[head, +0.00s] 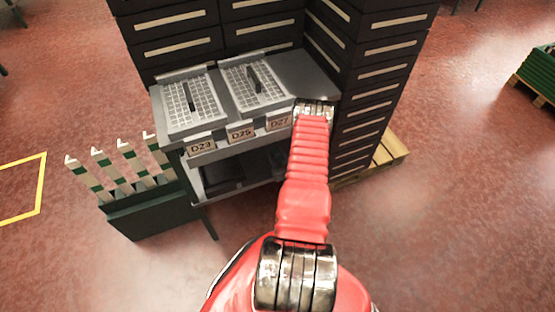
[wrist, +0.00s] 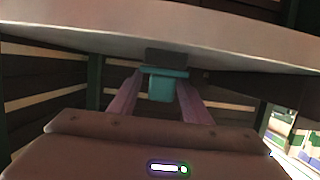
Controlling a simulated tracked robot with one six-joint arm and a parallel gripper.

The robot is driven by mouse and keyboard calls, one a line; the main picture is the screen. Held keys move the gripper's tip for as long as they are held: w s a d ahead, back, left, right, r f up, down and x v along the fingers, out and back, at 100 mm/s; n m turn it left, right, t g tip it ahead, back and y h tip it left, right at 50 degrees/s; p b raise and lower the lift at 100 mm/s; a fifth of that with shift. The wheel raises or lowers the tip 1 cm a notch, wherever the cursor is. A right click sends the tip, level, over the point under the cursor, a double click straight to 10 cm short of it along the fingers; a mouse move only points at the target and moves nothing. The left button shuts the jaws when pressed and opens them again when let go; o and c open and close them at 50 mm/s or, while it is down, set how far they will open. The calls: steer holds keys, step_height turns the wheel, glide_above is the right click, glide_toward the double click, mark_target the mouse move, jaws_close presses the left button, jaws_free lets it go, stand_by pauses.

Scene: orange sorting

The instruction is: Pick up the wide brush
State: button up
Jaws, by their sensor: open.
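In the wrist view, my gripper (wrist: 161,84) is open, its two pinkish fingers pointing away from the camera. A teal block (wrist: 160,87) with a dark upper part shows between the fingers, just under a pale grey edge (wrist: 230,47). It may be part of the wide brush, but I cannot tell for sure. Whether the fingers touch it is also unclear. In the head view, my red arm reaches to the right end of the grey bench (head: 215,115), by the D27 label (head: 279,122). My gripper is hidden there, and no brush can be made out.
Two gridded trays (head: 208,110) with dark handles lie on the bench. Dark drawer cabinets (head: 375,75) stand behind and to the right. A green trough (head: 150,210) with banded white posts stands at left. A wooden pallet (head: 393,150) lies at right. The red floor in front is open.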

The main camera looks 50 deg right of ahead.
mark_target(275, 151)
steer(key=shift+x, duration=1.65)
steer(key=shift+c, duration=0.5)
steer(key=c, duration=0.6)
